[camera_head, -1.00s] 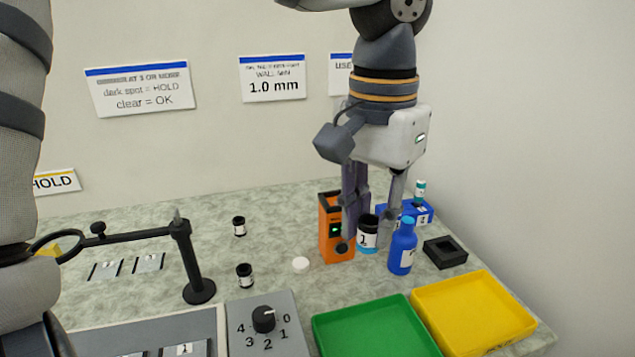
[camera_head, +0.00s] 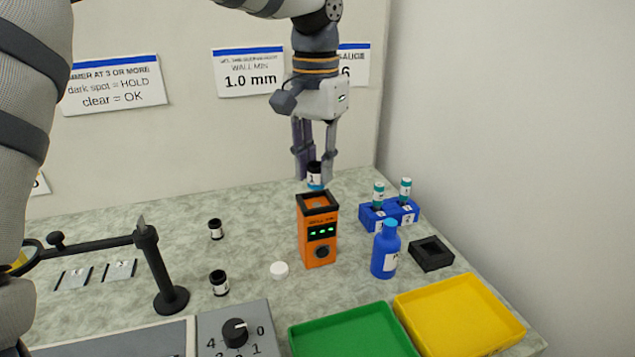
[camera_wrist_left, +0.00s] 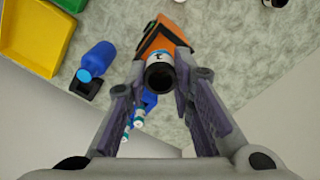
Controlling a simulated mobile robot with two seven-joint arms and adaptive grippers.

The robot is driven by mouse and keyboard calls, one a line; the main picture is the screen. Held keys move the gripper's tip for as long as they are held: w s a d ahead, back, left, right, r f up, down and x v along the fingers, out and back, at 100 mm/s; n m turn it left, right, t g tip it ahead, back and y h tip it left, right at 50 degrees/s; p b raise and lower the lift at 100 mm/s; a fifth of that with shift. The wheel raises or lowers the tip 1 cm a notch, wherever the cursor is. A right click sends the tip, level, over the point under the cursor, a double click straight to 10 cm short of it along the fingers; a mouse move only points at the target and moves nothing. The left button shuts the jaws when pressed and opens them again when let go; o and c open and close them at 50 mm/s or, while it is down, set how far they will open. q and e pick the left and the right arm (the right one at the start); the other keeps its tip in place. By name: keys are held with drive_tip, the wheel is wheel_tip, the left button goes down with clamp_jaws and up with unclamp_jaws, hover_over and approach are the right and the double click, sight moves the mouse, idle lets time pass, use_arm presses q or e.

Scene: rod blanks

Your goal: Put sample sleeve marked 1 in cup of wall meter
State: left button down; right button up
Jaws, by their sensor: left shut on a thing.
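My left gripper (camera_head: 314,175) is shut on the sample sleeve (camera_head: 315,181), a short cylinder with a black top and a white-and-teal label marked 1. The sleeve is upright, just above and behind the rim of the orange wall meter (camera_head: 319,247) in the head view. The meter has a square black-rimmed cup (camera_head: 317,202) on top, and its front display shows green lights. In the left wrist view the sleeve (camera_wrist_left: 160,73) sits between the fingers, overlapping the meter (camera_wrist_left: 161,36); the gap between them is hard to judge. My right gripper is not in view.
A blue bottle (camera_head: 386,250), a black square holder (camera_head: 431,254) and a blue rack (camera_head: 369,217) with teal-capped vials stand right of the meter. Green (camera_head: 350,338) and yellow (camera_head: 460,315) trays lie in front. A white disc (camera_head: 279,270), small black jars (camera_head: 219,283) and a magnifier stand (camera_head: 171,299) are left.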

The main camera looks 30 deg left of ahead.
sight(317, 205)
use_arm(q)
drive_tip(key=f, duration=0.4)
drive_tip(key=shift+w+a+f, duration=0.1)
drive_tip(key=shift+w+a, duration=0.1)
drive_tip(key=shift+w, duration=0.2)
drive_tip(key=c, duration=1.4)
unclamp_jaws()
drive_tip(key=shift+f, duration=0.1)
wheel_tip(317, 205, up, 12)
drive_tip(key=shift+r, duration=0.2)
drive_tip(key=shift+f, duration=0.1)
